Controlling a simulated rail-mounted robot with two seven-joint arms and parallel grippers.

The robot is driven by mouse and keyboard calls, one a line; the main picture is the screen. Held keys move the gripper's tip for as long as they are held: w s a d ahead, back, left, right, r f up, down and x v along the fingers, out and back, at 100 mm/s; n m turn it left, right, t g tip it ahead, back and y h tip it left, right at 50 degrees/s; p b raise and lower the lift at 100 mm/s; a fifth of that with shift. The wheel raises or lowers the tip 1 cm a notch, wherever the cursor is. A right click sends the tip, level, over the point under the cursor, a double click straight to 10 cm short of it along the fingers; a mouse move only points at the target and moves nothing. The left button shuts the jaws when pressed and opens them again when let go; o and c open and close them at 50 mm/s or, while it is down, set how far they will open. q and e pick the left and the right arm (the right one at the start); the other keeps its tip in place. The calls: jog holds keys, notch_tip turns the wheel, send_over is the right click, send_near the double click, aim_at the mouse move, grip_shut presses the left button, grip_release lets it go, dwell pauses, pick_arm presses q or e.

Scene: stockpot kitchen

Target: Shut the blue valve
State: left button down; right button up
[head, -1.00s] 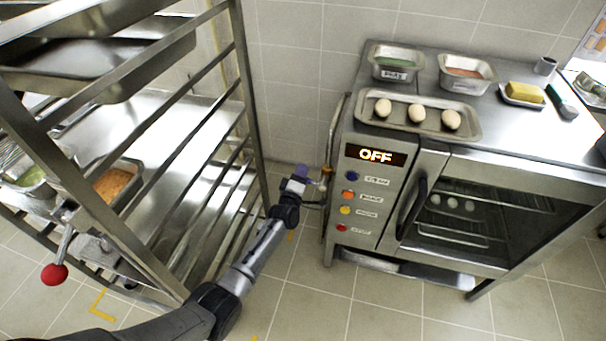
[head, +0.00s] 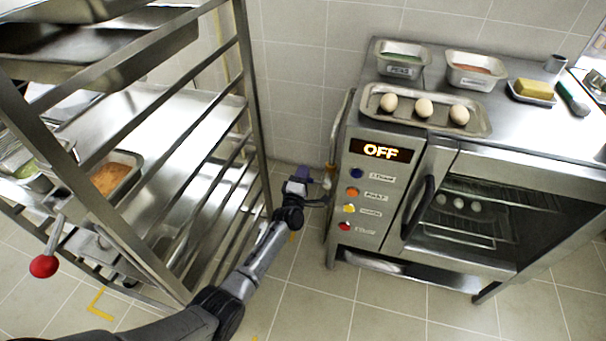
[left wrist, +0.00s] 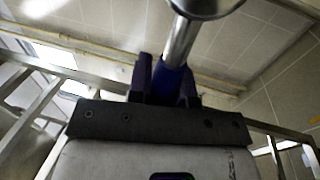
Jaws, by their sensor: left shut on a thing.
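In the left wrist view, the two dark fingers of my left gripper (left wrist: 168,82) are closed on the blue part of the valve handle (left wrist: 173,80). A bright metal rod runs from the blue part up to a round metal end at the top edge. In the head view, my left gripper (head: 300,174) is in the gap between the rack and the oven, beside the pipe fittings on the oven's left side. The blue handle is hidden there by the gripper. My right gripper is not in view.
The steel oven (head: 380,208) stands right of the gripper, with a lit OFF display (head: 381,151) and coloured buttons. A tray of eggs (head: 478,122) is on top. A metal rack (head: 254,110) stands close on the left. A red-knobbed lever (head: 44,266) is at lower left.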

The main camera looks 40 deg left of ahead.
pick_arm(q)
jog(key=c, duration=1.3)
grip_release()
jog(key=shift+s+d, duration=0.1)
jog(key=p+v, duration=0.5)
jog(key=v, duration=0.8)
jog(key=shift+s+d+f, duration=0.1)
jog(key=shift+s+d, duration=0.05)
jog(key=shift+s, duration=0.15)
